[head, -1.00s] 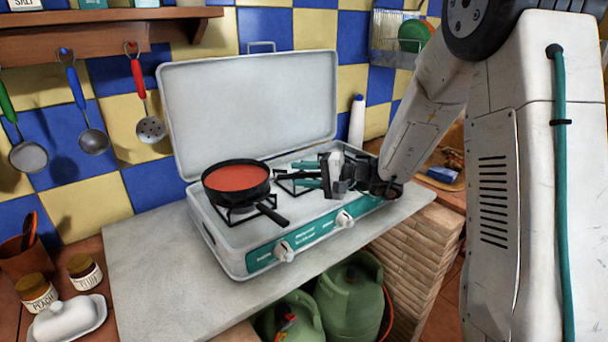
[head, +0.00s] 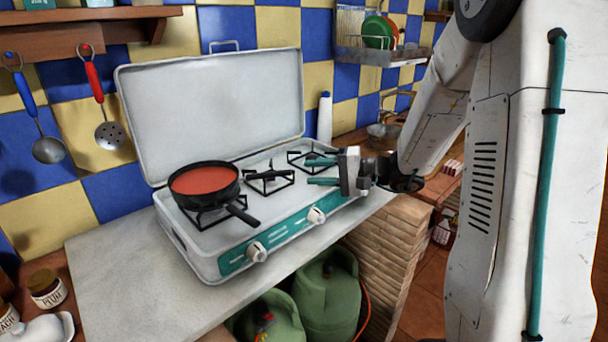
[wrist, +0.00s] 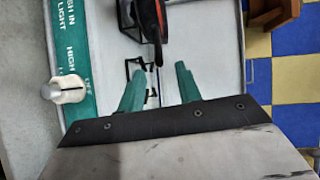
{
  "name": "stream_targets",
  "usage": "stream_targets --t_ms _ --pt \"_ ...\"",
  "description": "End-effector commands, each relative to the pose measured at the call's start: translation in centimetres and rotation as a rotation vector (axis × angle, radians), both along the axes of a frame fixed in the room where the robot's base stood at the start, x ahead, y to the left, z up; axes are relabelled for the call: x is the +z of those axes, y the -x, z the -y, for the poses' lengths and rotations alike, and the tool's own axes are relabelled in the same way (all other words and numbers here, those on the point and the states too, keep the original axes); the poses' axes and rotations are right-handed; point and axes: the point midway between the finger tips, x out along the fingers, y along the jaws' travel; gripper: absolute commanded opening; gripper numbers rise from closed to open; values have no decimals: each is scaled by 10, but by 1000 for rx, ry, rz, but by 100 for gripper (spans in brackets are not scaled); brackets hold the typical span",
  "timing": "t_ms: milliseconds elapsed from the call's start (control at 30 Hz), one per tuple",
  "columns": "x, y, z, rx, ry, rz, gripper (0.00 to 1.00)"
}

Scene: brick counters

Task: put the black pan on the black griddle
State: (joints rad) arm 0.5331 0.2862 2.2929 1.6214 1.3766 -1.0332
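The black pan (head: 213,200), full of something red, sits upright on the left black grate (head: 196,222) of the open camping stove, its handle pointing toward the front right. A black middle grate (head: 270,180) and a right grate (head: 311,158) are bare. I cannot tell which is called the griddle; no flat plate shows. My gripper (head: 311,171) is open and empty above the stove's right part, its teal fingers pointing left toward the pan, apart from it. In the wrist view, the pan's handle (wrist: 157,52) lies beyond my open gripper (wrist: 157,80).
The raised stove lid (head: 215,110) stands behind the grates. Two knobs (head: 316,216) are on the stove's front. A white bottle (head: 325,118) stands behind right. Bare counter (head: 120,250) lies to the left. Green gas cylinders (head: 327,298) stand below.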

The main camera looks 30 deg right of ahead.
Motion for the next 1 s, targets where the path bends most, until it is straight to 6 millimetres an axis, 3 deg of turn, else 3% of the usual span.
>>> stream_targets --t_ms 100,233,400,500,633,733,833,1000 --pt "8 11 -10 46 21 -12 34" --pt "26 48 -55 210 105 -76 34" --pt "41 132 -112 467 347 -221 34" --pt "42 182 -124 563 532 -302 34" --pt "41 238 -120 618 803 -378 34" --pt "40 271 -104 604 1009 -411 34" --pt "42 291 -87 555 1180 -420 34" --pt "47 307 -65 473 1350 -415 34"
